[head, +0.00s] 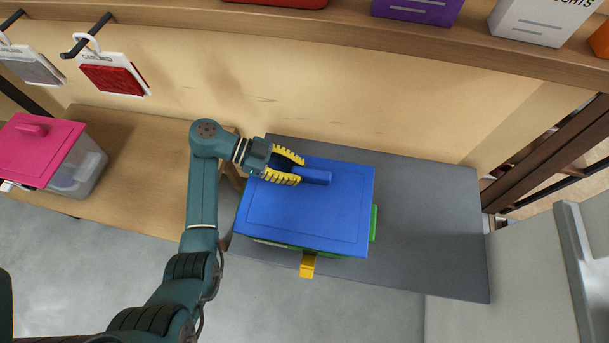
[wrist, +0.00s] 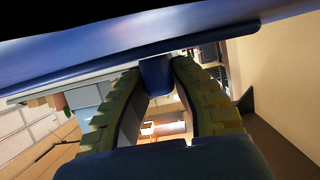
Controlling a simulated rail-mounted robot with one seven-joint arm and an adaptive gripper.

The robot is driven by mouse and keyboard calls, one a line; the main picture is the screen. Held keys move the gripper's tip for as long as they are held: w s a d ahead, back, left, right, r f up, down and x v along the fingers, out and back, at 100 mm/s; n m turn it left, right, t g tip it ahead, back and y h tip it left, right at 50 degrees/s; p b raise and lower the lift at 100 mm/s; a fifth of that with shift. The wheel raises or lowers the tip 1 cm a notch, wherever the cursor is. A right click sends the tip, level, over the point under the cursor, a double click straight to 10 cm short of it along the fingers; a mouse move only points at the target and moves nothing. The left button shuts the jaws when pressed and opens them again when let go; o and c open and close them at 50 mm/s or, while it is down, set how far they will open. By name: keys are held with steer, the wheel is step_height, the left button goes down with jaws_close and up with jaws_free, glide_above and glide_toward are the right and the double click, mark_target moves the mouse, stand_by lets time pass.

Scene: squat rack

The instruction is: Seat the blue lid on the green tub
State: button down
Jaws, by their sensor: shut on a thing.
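The blue lid (head: 305,215) is over the green tub (head: 374,223) and hides most of it. Green shows at the lid's right side and in a thin strip under its front edge. A yellow clip (head: 308,265) sticks out at the front. My gripper (head: 294,171) is at the lid's back left, shut on the blue handle (head: 318,177) on its top. In the wrist view, my yellow fingers (wrist: 157,95) close around the blue handle (wrist: 156,75), with the lid (wrist: 130,50) across the top. Whether the lid touches the tub's rim all around cannot be told.
The tub is on a dark grey surface (head: 430,235), clear to the right. A clear bin with a pink lid (head: 38,150) stands on the wooden bench at left. A wooden shelf (head: 300,22) with boxes runs along the back. Packets hang on hooks at upper left.

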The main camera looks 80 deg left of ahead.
steer(key=shift+f+b, duration=1.55)
steer(key=shift+b, duration=0.1)
stand_by(1.7)
steer(key=c, duration=1)
jaws_free()
steer(key=shift+o, duration=0.2)
steer(key=s, duration=0.1)
steer(key=s+a, duration=0.1)
steer(key=s, duration=0.1)
steer(key=s+a, duration=0.1)
steer(key=s, duration=0.1)
steer(key=shift+s+r, duration=0.15)
steer(key=shift+s+a+r, duration=0.1)
steer(key=shift+s+a, duration=0.1)
steer(key=shift+s, duration=0.6)
steer(key=shift+s+a, duration=0.5)
steer(key=shift+s, duration=0.35)
steer(key=shift+s+a, duration=0.3)
steer(key=shift+s, duration=0.65)
steer(key=shift+s+a, duration=0.25)
steer(key=shift+s, duration=0.7)
